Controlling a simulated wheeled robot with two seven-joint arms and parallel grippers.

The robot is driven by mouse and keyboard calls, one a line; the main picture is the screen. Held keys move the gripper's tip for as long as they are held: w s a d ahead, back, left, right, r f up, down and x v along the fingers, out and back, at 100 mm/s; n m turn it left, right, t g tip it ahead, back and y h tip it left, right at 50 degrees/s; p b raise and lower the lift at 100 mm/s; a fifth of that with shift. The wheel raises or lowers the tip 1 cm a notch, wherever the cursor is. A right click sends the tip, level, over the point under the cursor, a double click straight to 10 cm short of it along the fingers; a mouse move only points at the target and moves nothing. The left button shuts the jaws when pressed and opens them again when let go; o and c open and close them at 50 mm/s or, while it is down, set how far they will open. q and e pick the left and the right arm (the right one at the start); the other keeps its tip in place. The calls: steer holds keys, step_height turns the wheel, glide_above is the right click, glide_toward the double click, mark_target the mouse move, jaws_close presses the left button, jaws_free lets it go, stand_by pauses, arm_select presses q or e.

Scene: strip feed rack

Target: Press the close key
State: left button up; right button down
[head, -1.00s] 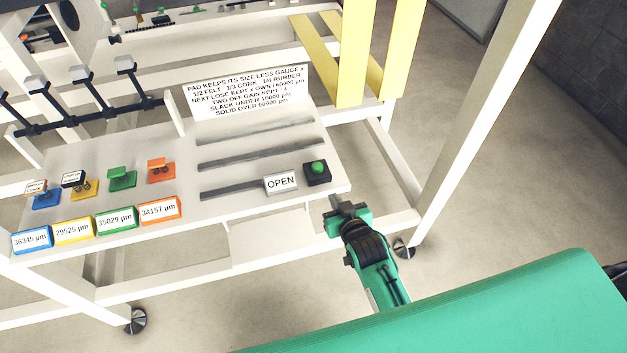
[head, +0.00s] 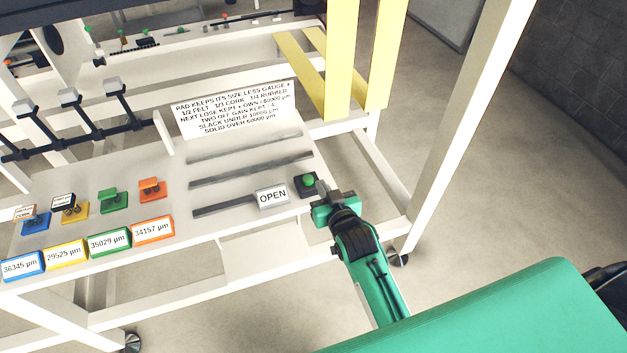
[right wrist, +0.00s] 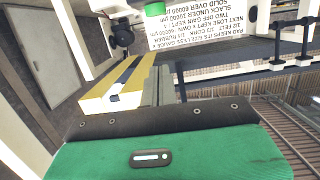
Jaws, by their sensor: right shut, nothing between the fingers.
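A round green button (head: 309,180) sits on a small black box at the right end of the white shelf. A white label reading OPEN (head: 272,195) stands just left of it; I see no key lettered "close". A green piece (right wrist: 155,8), probably that button, is cut by the top edge of the right wrist view. My right gripper (head: 338,198) is shut and empty, close beside the button at its lower right. I cannot tell whether they touch. My left gripper is not in view.
Coloured blocks with number labels (head: 109,242) line the shelf's front left, with small coloured pieces (head: 113,200) behind. A printed sign (head: 233,108) stands at the back. Yellow posts (head: 340,60) and a white frame post (head: 470,120) rise on the right.

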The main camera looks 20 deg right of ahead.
steer(key=p, duration=0.2)
glide_above(308, 179)
steer(key=s, duration=0.4)
steer(key=f, duration=0.1)
steer(key=shift+w+d+f, duration=0.2)
steer(key=shift+w+f, duration=0.05)
steer(key=shift+f, duration=0.35)
steer(key=shift+w+d+f, duration=0.15)
steer(key=shift+w+f, duration=0.05)
steer(key=shift+f, duration=0.35)
steer(key=shift+f+p, duration=0.35)
steer(key=shift+f, duration=0.7)
